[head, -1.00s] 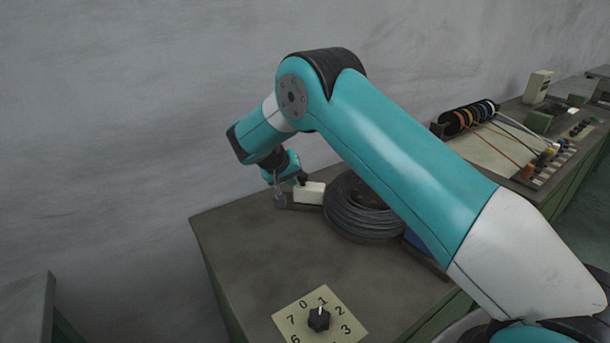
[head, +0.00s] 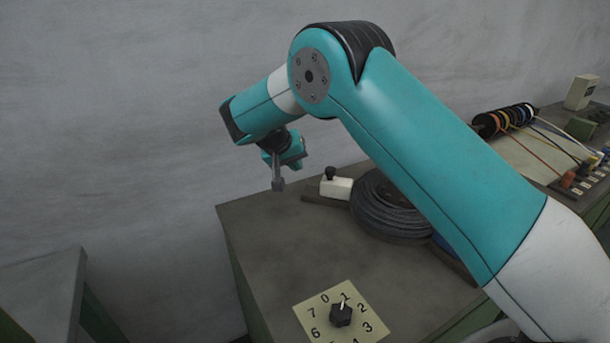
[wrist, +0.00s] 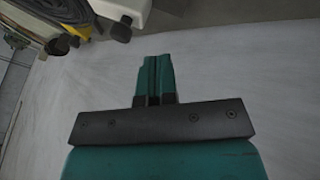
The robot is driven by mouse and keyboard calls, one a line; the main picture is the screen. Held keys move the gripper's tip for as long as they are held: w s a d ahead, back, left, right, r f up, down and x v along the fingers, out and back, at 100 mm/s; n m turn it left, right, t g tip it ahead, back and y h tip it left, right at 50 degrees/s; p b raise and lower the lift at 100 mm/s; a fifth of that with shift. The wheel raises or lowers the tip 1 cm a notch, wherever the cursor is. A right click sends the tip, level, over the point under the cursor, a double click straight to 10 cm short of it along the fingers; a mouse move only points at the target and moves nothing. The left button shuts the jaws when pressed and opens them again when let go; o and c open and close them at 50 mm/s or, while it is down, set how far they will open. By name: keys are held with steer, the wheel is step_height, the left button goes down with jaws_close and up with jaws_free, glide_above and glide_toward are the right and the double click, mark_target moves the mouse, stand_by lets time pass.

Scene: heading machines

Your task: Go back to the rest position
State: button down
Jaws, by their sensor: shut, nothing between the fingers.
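My gripper (head: 278,185) hangs at the end of my bent arm in the head view, above and beyond the far edge of the bench.
The bench (head: 265,245) carries a coil of dark cable (head: 385,215) and a dial plate numbered around a black knob (head: 341,314). A rack of coloured wire spools (head: 505,118) stands at the right. Another bench (head: 45,290) is at lower left. Open floor lies between the benches.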

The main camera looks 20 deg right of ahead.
steer(key=s+a+r+n+y, duration=0.3)
steer(key=s+r+n+y, duration=0.2)
steer(key=s+r, duration=0.7)
steer(key=s+a+n+g+y, duration=0.1)
steer(key=s+a+n+y, duration=0.1)
steer(key=s, duration=1.2)
steer(key=s+a+n+g+y, duration=0.2)
steer(key=s+n+y, duration=0.1)
steer(key=s, duration=1.2)
steer(key=shift+a+r, duration=0.25)
steer(key=shift+r, duration=0.05)
